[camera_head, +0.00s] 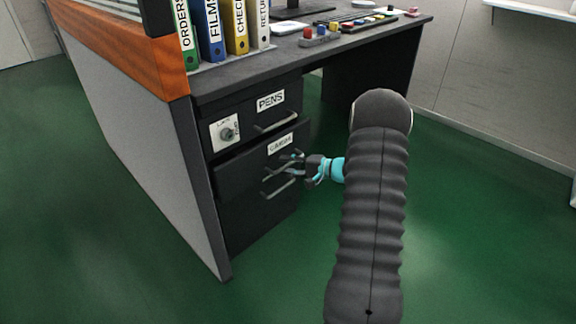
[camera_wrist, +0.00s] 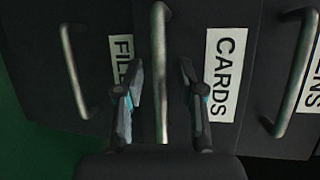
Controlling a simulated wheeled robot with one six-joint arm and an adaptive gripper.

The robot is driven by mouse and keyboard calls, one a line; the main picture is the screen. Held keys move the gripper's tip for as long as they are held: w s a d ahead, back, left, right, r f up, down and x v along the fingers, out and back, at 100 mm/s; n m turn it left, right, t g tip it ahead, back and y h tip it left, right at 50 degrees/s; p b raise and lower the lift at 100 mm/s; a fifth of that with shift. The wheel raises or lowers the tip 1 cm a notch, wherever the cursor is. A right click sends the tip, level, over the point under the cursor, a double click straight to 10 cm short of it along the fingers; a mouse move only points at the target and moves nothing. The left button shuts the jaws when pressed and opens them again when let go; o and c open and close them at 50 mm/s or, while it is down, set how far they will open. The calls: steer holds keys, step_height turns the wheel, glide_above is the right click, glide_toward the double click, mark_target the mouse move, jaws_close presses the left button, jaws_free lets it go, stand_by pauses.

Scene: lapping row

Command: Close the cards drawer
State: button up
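The cards drawer (camera_head: 238,176) is the dark middle drawer of the desk's drawer stack, with a white CARDS label that shows large in the wrist view (camera_wrist: 220,75). Its front stands out a little past the drawer above, so it is partly open. Its metal bar handle (camera_wrist: 160,75) runs upright in the wrist view. My gripper (camera_head: 287,168) is at this handle. In the wrist view my gripper (camera_wrist: 163,95) has its two fingers apart, one on each side of the handle, with gaps visible. Whether the palm touches the handle is hidden.
Binders (camera_head: 212,30) and small coloured items stand on the desk (camera_head: 245,70). Green floor around is clear.

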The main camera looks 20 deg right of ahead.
jaws_close()
steer(key=w, duration=0.1)
steer(key=w+a+b, duration=0.1)
steer(key=w+b, duration=0.1)
steer(key=w, duration=0.1)
steer(key=shift+a+f, duration=0.2)
steer(key=shift+a, duration=0.05)
steer(key=shift+r, duration=0.25)
jaws_free()
steer(key=shift+w+a, duration=0.15)
